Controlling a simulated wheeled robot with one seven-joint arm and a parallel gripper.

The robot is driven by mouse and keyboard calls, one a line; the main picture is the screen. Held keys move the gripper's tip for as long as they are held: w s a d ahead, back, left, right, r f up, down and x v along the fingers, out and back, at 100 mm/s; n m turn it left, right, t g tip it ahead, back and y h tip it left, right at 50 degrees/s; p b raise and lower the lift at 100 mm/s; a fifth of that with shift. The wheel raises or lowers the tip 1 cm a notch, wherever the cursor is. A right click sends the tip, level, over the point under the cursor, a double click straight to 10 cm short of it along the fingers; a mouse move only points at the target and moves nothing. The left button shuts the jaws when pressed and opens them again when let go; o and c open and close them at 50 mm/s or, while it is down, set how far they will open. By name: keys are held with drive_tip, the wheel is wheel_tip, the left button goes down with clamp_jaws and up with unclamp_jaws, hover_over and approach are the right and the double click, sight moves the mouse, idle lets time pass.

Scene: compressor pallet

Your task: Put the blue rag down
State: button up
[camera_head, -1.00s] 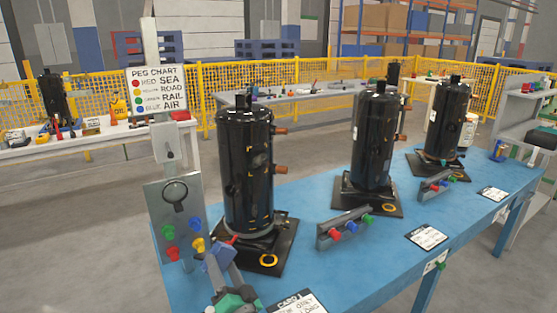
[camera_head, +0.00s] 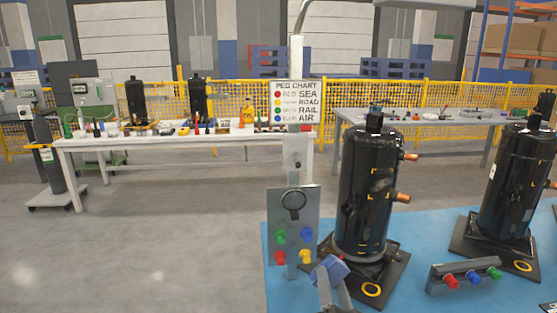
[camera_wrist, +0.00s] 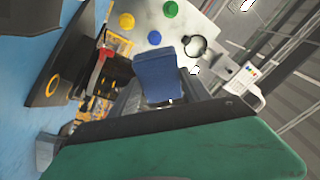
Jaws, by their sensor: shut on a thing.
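The blue rag (camera_head: 330,266) is a small folded blue piece at the bottom middle of the head view. It also shows in the middle of the wrist view (camera_wrist: 156,76). My gripper (camera_head: 327,283) is shut on the rag. In the head view they show in front of the nearest black compressor's base, just right of the peg panel's lower edge. The rag appears held up, with its gap above the blue bench (camera_head: 283,292) hard to judge.
A grey peg panel (camera_head: 292,215) with coloured pegs stands beside the nearest black compressor (camera_head: 367,195). A peg rack (camera_head: 465,277) lies between the two compressors. A white table (camera_head: 180,143) with tools stands at the back left. The floor at left is open.

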wheel_tip(320, 180, up, 14)
drive_tip(key=s+p, duration=0.1)
drive_tip(key=p, duration=1.4)
drive_tip(key=shift+a+f, duration=0.25)
